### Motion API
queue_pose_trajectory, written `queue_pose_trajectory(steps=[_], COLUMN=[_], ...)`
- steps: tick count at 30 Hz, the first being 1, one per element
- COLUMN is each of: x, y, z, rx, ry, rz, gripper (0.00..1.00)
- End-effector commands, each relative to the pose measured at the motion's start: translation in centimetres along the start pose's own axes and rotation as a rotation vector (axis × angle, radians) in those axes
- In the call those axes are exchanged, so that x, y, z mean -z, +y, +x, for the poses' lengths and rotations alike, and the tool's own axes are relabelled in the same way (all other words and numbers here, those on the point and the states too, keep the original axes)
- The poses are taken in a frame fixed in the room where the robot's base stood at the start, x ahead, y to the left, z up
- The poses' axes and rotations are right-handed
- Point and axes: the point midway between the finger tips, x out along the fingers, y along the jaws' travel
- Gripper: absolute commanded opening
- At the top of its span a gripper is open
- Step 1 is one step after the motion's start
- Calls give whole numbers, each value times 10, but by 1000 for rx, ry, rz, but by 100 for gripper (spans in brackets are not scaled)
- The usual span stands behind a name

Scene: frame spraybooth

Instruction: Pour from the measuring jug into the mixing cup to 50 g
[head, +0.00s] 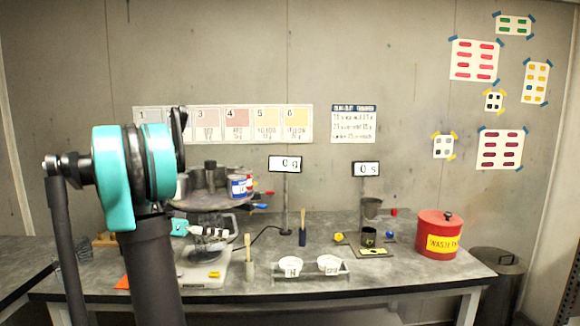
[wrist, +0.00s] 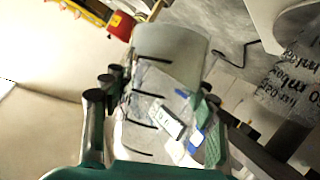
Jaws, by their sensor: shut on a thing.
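The measuring jug (head: 210,232) is pale with black tick marks. My gripper (head: 186,228) is shut on the jug. In the wrist view the jug (wrist: 162,90) fills the middle, between a dark finger at left and a green one at right; its contents do not show. A pale, unclear shape stands on the scale below the jug; I cannot tell whether it is the mixing cup. The weight display (head: 285,163) reads 0 g. No stream of liquid is visible.
A turntable (head: 210,203) with cans stands behind the jug. Two white cups (head: 290,265) sit in a rack right of the scale, with brushes nearby. The front right of the bench is clear.

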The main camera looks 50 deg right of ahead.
Motion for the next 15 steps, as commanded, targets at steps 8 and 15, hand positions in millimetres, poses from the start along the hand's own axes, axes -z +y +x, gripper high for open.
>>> queue_pose_trajectory(steps=[8, 15], x=[0, -2], y=[-7, -20], z=[-1, -3], rx=[-11, -34], ry=[5, 11], rz=[-27, -83], gripper=[24, 24])
